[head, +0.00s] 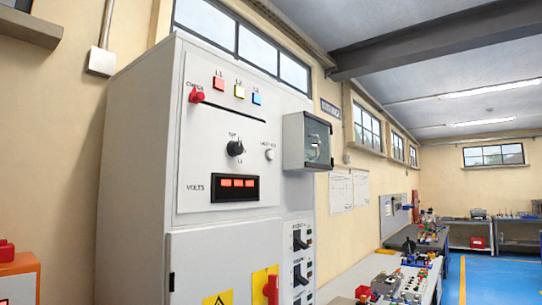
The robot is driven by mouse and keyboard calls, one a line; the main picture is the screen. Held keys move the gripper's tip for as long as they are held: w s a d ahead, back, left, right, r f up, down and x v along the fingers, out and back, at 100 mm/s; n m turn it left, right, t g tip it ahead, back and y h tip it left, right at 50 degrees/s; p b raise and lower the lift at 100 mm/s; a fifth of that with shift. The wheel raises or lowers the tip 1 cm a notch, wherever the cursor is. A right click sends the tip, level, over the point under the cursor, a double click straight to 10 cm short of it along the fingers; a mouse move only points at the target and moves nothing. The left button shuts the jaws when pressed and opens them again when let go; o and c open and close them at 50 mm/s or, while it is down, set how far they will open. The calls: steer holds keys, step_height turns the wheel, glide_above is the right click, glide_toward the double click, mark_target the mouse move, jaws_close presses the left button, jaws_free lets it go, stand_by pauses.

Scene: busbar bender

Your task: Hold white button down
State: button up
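A small round white button (269,154) sits on the upper front panel of the tall grey-white electrical cabinet (140,170). It is to the right of a black rotary knob (235,148), under a small label too blurred to read surely. Nothing is seen touching or covering the button. Whether it is pressed in cannot be told from here. My gripper is not in view.
The panel also carries a red slider knob (196,96), three coloured lamps (239,92) and a red-lit voltmeter (221,187). A clear-fronted box (307,141) juts out to the right of the button. Cluttered benches (395,280) stand at right.

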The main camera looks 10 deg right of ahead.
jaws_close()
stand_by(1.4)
